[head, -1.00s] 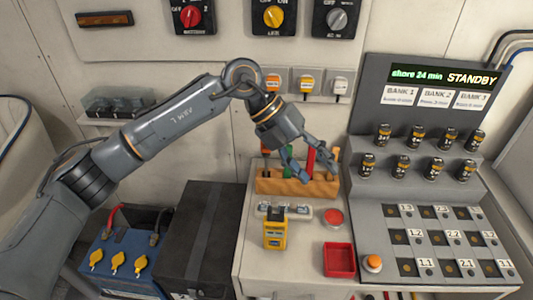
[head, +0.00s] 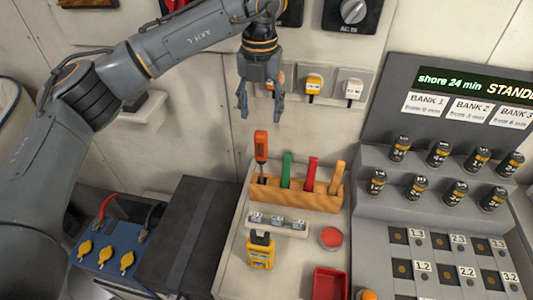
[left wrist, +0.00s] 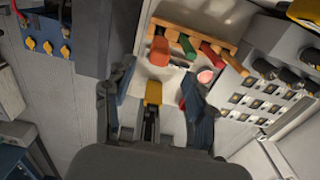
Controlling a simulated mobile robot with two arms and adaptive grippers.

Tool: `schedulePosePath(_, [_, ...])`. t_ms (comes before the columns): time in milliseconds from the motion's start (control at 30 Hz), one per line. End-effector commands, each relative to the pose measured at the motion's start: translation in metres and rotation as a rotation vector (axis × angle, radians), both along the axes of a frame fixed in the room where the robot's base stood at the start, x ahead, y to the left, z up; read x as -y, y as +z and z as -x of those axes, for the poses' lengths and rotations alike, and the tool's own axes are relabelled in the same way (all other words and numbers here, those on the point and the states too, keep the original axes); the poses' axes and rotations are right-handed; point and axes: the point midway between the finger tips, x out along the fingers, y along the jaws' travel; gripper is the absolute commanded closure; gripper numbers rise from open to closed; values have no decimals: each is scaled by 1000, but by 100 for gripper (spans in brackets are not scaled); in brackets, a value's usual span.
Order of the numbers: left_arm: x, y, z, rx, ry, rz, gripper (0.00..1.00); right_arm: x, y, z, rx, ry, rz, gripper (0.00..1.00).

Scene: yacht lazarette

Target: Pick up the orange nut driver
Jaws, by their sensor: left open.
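The orange nut driver (head: 261,148) stands upright, handle up, in the leftmost place of a wooden rack (head: 310,199) on the white counter. In the left wrist view its orange handle (left wrist: 159,50) shows just beyond the fingers. Beside it in the rack stand a green handle (head: 286,170), a red handle (head: 310,175) and a yellow-orange handle (head: 336,178). My left gripper (head: 261,115) is open and empty, pointing down above the orange handle and apart from it. My right gripper is in neither view.
A yellow meter (head: 260,252), a red button (head: 331,237) and a red tray (head: 330,283) are on the counter in front of the rack. A grey panel with several black cylinders (head: 415,187) rises at right.

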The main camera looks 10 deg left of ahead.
Motion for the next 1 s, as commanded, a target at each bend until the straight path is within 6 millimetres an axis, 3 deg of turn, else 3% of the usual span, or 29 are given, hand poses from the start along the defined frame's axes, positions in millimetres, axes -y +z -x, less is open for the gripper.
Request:
schedulePosePath(100, [0,-19,1,-4,0,1,44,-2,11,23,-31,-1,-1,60])
schedulePosePath(267, [0,-40,1,-3,0,1,44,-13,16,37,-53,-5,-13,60])
schedulePosePath(467, [0,-54,1,-4,-1,1,44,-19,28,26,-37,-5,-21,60])
schedulePosePath(633, [1,-80,2,-5,-1,2,44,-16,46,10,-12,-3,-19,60])
schedulePosePath(800, [1,-96,2,-1,-2,2,44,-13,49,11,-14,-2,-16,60])
schedulePosePath(1000, [1,-98,2,0,-2,3,44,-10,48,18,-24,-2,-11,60])
